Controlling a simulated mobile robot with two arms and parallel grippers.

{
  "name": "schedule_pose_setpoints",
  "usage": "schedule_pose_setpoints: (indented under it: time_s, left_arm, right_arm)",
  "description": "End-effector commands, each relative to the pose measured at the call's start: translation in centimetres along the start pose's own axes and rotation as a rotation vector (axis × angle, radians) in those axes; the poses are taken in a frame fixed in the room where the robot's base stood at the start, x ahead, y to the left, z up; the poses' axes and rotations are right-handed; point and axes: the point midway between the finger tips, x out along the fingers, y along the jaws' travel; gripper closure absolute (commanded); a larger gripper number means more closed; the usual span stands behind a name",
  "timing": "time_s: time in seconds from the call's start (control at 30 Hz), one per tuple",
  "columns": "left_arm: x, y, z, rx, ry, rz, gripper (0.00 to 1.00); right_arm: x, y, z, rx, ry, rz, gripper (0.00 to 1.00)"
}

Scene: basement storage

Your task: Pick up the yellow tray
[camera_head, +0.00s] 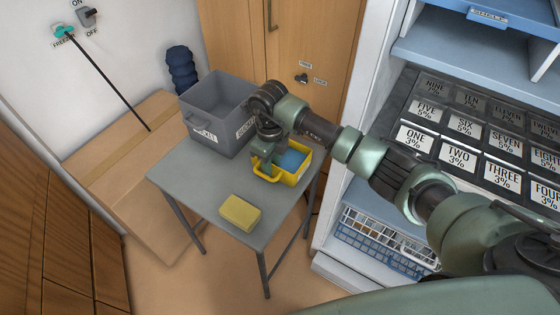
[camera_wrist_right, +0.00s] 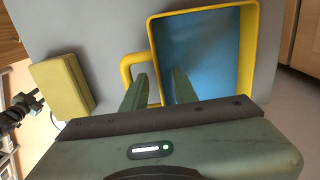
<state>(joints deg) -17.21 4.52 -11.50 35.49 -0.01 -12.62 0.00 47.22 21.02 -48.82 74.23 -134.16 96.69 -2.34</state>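The yellow tray (camera_head: 291,181) has a blue inside and a loop handle on one side. It sits on the grey table (camera_head: 190,178) near its right edge. My right gripper (camera_head: 266,163) is down at the tray's handle side. In the right wrist view the tray's rim (camera_wrist_right: 248,50) fills the upper right. The two fingers of the right gripper (camera_wrist_right: 160,72) are apart, one over the handle loop and one over the blue inside, with the tray's side wall between them. Whether they touch the wall I cannot tell. My left gripper is not in view.
A yellow block (camera_head: 240,212) lies on the table's front part; it also shows in the wrist view (camera_wrist_right: 62,88). A grey bucket (camera_head: 215,130) stands at the back of the table, close to my right gripper. White shelving (camera_head: 345,245) stands to the right.

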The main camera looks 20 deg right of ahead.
Motion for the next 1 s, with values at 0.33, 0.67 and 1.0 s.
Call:
schedule_pose_setpoints:
  time_s: [0.33,0.67,1.0]
  left_arm:
    - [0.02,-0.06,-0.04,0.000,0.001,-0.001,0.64]
    - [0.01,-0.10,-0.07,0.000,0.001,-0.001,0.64]
    - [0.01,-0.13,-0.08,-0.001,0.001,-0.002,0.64]
  right_arm:
    - [-0.03,0.01,0.00,0.000,0.000,0.000,1.00]
    - [-0.04,0.00,-0.01,0.000,0.000,0.000,1.00]
    - [-0.06,-0.01,-0.01,0.000,0.000,0.000,1.00]
